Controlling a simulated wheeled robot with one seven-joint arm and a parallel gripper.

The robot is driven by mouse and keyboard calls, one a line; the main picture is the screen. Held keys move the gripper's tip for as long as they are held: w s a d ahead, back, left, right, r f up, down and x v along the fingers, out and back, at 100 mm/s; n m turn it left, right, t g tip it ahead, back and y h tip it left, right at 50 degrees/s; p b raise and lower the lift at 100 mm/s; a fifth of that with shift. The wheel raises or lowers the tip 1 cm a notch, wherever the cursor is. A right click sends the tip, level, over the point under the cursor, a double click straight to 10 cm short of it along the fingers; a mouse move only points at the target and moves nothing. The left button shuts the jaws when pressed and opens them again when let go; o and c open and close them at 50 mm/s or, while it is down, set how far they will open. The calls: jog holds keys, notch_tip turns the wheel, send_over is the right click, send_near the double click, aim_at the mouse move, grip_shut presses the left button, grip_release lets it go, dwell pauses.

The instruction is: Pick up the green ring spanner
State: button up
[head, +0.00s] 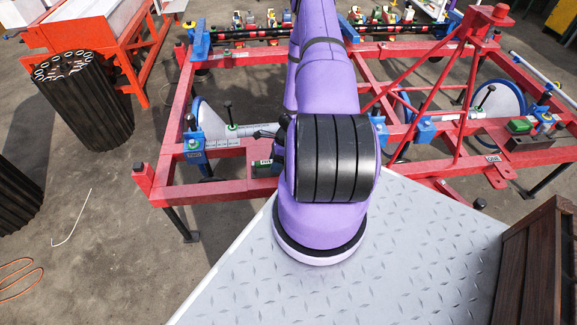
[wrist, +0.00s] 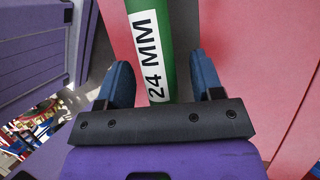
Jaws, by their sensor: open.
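The green ring spanner (wrist: 148,30) shows in the wrist view as a green bar with a white "24 MM" label, running down from the top edge. My gripper (wrist: 164,80) has its two blue fingers apart, one on each side of the green bar. The bar lies between the fingers, and a gap shows on both sides. Both ends of the spanner are out of the wrist view. In the head view my purple arm covers the gripper and I cannot make out the spanner.
The red planter frame (head: 225,185) fills the middle of the head view. A grey tread-plate deck (head: 420,255) lies in front, with a dark wooden crate (head: 540,265) on its right. Bundled dark tubes (head: 88,105) stand at left beside an orange table (head: 98,38). Bare floor shows at lower left.

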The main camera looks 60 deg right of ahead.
jog(key=shift+f, duration=0.2)
grip_shut()
jog(key=shift+r, duration=0.2)
